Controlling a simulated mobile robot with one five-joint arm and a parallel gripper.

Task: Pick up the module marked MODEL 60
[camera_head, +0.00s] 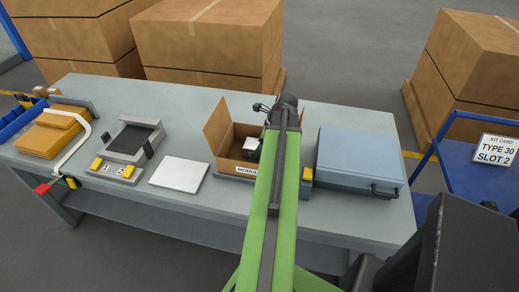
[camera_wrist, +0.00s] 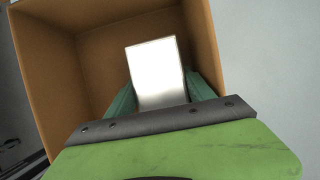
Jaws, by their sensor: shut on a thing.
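My gripper (camera_wrist: 162,100) is shut on a white-faced module (camera_wrist: 157,70) inside an open cardboard box (camera_wrist: 35,68). The module's white face is overexposed in the wrist view, so no marking can be read. In the head view the module (camera_head: 253,146) shows only as a small pale and dark piece in the box (camera_head: 222,141), beside my green arm. My arm hides the right part of the box and most of the gripper. A label on the box front (camera_head: 246,170) reads partly "MODUL".
The box stands on a grey table (camera_head: 330,232). A blue-grey case (camera_head: 358,158) is right of it, a white plate (camera_head: 180,173) left. Farther left are a grey fixture (camera_head: 132,145) and an orange case (camera_head: 52,135). A kit card (camera_head: 495,149) reads TYPE 30 SLOT 2.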

